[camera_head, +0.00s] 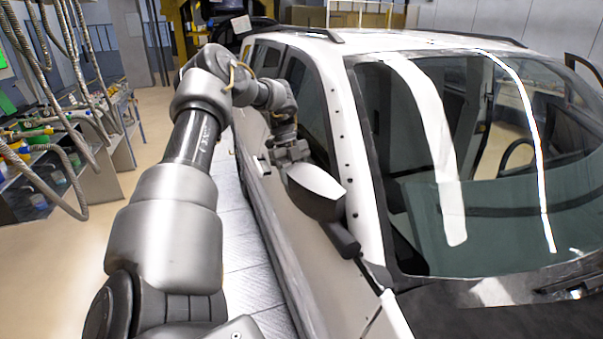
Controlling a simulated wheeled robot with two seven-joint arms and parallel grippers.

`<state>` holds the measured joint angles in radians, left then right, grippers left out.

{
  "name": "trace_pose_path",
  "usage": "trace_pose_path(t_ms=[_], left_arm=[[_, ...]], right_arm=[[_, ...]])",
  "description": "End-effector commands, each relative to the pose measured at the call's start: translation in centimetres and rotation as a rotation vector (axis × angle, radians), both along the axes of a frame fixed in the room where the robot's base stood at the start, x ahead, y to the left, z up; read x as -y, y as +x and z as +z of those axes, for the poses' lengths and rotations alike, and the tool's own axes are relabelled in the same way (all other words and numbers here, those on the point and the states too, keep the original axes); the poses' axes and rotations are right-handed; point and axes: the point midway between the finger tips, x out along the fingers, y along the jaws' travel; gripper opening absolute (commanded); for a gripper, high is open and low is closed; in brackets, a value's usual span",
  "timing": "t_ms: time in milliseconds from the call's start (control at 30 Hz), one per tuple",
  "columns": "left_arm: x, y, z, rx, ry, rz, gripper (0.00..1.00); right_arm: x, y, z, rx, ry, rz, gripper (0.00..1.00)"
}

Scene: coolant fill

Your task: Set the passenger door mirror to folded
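The passenger door mirror (318,194) is on the near left side of the white car, with a pale cap and a dark housing. It sits on a dark mount (342,238) by the front door. The housing slants from the mount up and left, towards the car's rear; how far it is turned against the door is hard to tell. My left gripper (290,153) is at the housing's far upper end, very close to it or touching. Its fingertips are partly hidden behind the mirror, so their opening does not show. My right gripper is out of view.
The white car (345,130) fills the right side, with its windscreen (470,190) and a steering wheel (515,155) inside. A bench with bottles (40,160) and hanging hoses (70,180) stand at left. Floor between bench and car is clear.

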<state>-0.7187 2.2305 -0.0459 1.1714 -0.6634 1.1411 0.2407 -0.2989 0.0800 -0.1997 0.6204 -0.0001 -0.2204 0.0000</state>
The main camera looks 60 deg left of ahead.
Motion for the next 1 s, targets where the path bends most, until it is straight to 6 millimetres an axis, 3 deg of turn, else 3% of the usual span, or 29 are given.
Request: trace_pose_path(t_ms=[367, 400, 533, 867, 1000], left_arm=[[0.2, 0.1, 0.0, 0.002, -0.005, -0.011, 0.12], [0.2, 0.1, 0.0, 0.002, -0.005, -0.011, 0.54], [0.1, 0.0, 0.0, 0.001, -0.003, -0.009, 0.71], [-0.2, -0.1, 0.2, 0.002, -0.001, -0.003, 0.72], [-0.8, 0.0, 1.5, 0.003, 0.003, -0.004, 0.72]], right_arm=[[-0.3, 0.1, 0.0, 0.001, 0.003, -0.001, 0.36], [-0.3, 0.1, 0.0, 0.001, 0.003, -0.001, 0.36], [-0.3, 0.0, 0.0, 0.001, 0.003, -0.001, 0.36], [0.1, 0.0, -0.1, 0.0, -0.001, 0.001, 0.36], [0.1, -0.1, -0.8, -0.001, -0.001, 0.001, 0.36]])
